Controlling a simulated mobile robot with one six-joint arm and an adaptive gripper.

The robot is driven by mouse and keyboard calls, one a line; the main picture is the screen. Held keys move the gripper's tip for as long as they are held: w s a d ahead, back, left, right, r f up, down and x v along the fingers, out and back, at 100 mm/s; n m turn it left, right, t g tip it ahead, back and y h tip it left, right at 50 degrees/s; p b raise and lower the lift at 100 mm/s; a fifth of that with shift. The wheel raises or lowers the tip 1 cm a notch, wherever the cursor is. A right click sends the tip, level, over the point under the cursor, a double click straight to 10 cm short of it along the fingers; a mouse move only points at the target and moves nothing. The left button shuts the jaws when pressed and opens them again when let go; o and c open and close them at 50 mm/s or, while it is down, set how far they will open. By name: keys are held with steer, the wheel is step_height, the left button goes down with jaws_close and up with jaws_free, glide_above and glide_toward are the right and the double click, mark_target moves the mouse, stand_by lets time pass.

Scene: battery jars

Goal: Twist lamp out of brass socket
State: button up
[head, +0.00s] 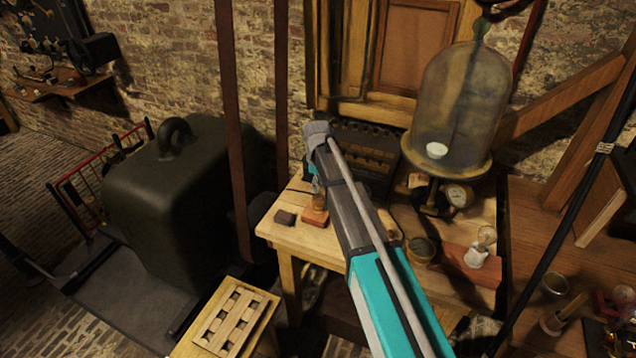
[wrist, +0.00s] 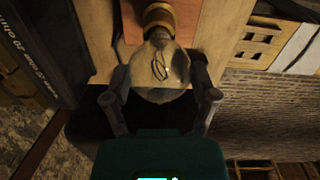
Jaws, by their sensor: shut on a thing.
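A clear glass lamp (wrist: 160,72) with a dark looped filament is between my two fingers in the wrist view. My gripper (wrist: 162,96) is shut on the glass bulb, one finger on each side. The lamp's neck meets the brass socket (wrist: 159,16) at the top of the wrist view. I cannot tell how far the lamp sits in it. In the head view, the socket (head: 319,201) stands on a reddish block (head: 315,217) on the wooden table (head: 290,237). My arm hides most of the lamp and fingers there.
A small dark block (head: 285,218) lies left of the socket. A glass bell jar (head: 460,100) with a gauge (head: 457,195) stands at the back right. Another bulb in a white holder (head: 478,252) is on the table's right. A slotted wooden rack (head: 230,318) stands at the front left.

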steer(key=n, duration=0.4)
steer(key=shift+n, duration=0.4)
steer(key=shift+n, duration=2.7)
steer(key=shift+r+p, duration=1.3)
steer(key=shift+r+p, duration=2.45)
